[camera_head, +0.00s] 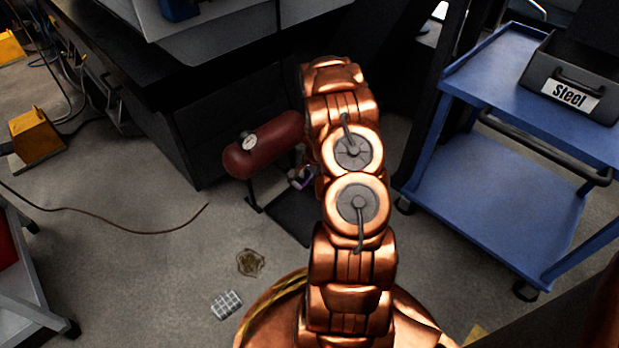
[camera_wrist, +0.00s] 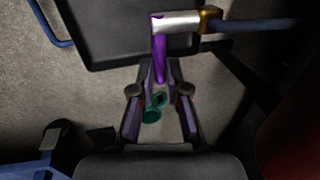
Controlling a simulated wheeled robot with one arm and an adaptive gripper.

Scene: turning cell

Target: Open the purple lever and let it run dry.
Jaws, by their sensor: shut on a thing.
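The purple lever (camera_wrist: 160,62) shows in the wrist view on a silver valve body (camera_wrist: 182,22) with a brass fitting (camera_wrist: 209,20). It points from the valve towards me, roughly square to the pipe. My gripper (camera_wrist: 160,76) is shut on the lever's near end. In the head view, a bit of the purple lever (camera_head: 304,181) shows beside the dark red tank (camera_head: 262,148), while my arm hides most of the gripper and valve. A round gauge (camera_head: 249,141) sits on the tank; its reading is too small to tell.
A dark tray (camera_wrist: 100,58) lies below the valve. A blue cart (camera_head: 490,185) with a "Steel" bin (camera_head: 575,80) stands right.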

